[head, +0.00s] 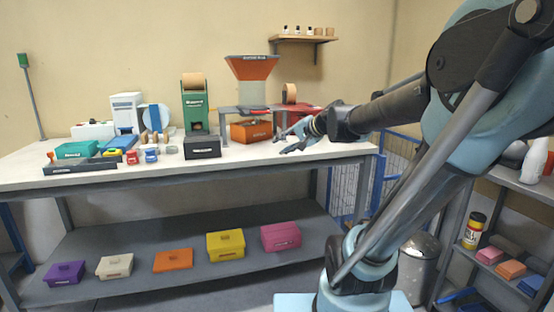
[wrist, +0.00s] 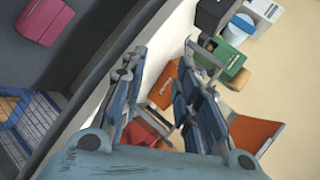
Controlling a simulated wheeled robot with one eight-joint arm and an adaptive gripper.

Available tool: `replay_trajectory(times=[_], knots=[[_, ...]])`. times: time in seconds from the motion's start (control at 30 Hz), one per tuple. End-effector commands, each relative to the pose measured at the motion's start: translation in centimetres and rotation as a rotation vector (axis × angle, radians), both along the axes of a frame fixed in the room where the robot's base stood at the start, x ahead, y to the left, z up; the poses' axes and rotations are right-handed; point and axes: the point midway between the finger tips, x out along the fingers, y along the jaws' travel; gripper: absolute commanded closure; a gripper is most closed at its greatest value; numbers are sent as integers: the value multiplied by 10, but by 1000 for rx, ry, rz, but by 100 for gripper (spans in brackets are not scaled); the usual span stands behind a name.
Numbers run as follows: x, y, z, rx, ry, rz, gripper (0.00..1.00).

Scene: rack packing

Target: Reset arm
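My arm rises from its base at the right of the head view and reaches left over the white table (head: 100,178). My gripper (head: 285,142) is above the table's right part, in front of the orange bin (head: 251,131). In the wrist view my gripper (wrist: 160,65) has its two fingers spread wide apart, with nothing between them touching either finger. The orange bin (wrist: 163,85) shows beyond the gap between the fingers.
A black box (head: 202,147), a green machine (head: 194,105) and an orange hopper (head: 252,70) stand on the table. Several coloured boxes, including a pink one (head: 281,238), sit on the lower shelf. A rack (head: 520,190) stands at right. The table's front right is clear.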

Motion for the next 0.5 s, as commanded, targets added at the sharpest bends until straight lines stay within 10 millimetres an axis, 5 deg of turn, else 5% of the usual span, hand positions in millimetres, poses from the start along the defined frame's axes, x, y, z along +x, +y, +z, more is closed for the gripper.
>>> replay_trajectory(times=[0.3, 0.5], knots=[[-131, -67, -132, -533, 134, 235, 71], [-199, -123, -192, -806, 260, 346, 71]])
